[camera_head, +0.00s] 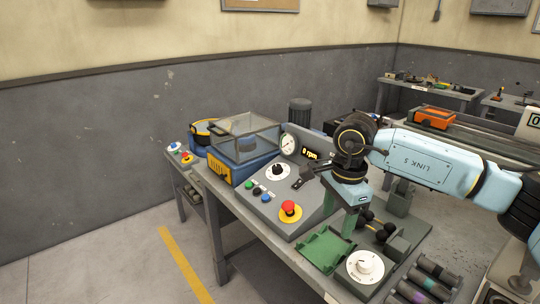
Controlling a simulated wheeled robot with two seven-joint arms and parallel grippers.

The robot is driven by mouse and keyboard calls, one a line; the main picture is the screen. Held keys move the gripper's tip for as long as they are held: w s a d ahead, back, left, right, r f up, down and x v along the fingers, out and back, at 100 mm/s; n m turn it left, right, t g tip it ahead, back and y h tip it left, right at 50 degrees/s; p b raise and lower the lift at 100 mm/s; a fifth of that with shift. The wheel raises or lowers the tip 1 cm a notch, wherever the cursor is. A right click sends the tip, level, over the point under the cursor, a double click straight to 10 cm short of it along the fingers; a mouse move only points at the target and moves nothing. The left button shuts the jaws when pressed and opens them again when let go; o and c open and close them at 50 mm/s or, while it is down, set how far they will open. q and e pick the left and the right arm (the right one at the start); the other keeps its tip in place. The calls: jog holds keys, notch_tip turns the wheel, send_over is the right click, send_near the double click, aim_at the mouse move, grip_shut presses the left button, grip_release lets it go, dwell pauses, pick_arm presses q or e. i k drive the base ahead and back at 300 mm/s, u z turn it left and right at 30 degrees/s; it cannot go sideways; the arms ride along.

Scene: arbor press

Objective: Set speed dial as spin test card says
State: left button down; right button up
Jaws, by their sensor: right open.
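The sloping grey console (262,212) on the bench carries a black dial knob on a pale round scale (278,170), which looks like the speed dial. Its pointer setting is too small to read. I cannot make out a spin test card. My left gripper is out of view.
A red stop button (290,208) and small buttons sit below the dial. A clear-lidded blue machine (245,150) stands left. The floor at left is clear.

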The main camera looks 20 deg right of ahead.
aim_at(277, 168)
jog(key=i, duration=1.55)
